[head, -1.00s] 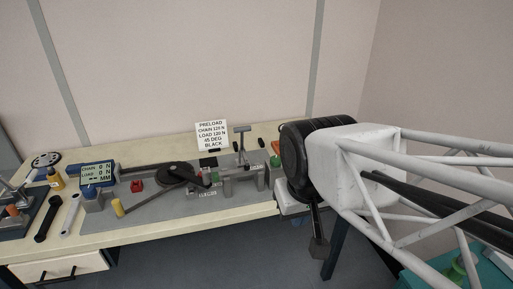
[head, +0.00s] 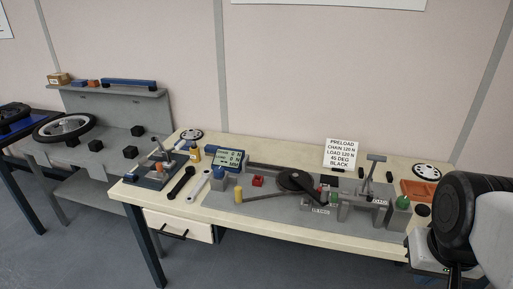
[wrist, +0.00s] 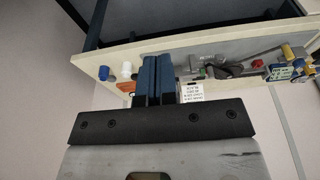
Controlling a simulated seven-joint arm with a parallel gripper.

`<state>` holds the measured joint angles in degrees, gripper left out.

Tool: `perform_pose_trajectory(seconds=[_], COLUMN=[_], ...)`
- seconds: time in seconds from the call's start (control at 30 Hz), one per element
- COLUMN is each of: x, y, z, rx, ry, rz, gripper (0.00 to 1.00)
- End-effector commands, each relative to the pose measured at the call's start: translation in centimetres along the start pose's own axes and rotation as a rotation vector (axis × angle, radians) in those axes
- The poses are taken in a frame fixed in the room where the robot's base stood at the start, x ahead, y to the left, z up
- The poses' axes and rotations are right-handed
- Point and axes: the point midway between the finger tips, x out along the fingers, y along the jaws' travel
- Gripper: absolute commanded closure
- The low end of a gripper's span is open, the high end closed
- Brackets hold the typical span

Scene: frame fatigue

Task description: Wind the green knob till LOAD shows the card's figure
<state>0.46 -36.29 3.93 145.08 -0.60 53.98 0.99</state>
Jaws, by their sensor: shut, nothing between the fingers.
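The card (head: 343,153) stands at the back of the bench and appears to read chain 120 N, load 120 N, 45 deg, black. The blue-framed display (head: 228,158) shows CHAIN and LOAD, both apparently at 0 N. A green knob-like part (head: 403,202) stands at the right of the grey fixture (head: 265,205). A smaller green part (head: 333,198) sits mid-fixture; I cannot tell which is the task's knob. In the wrist view, my gripper (wrist: 156,60) is shut and empty, with the card (wrist: 192,91) beyond it. In the head view its fingertips are not clearly visible.
A T-handle (head: 373,168) stands up near the card. A grey shelf stand (head: 105,105) is at left. Floor in front is open.

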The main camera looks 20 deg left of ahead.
Motion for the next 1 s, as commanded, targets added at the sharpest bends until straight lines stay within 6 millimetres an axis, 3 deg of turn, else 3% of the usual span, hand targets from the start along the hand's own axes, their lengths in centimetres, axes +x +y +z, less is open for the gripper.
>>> perform_pose_trajectory(seconds=[0.47, 0.93, 1.0], x=[0.0, 0.0, 0.0], y=[0.0, 0.1, 0.1], z=[0.0, -0.5, -1.1], rx=[0.0, -0.005, -0.01], ry=[0.0, -0.003, -0.005], rz=[0.0, 0.001, 0.002], gripper=[1.0, 0.3, 0.29])
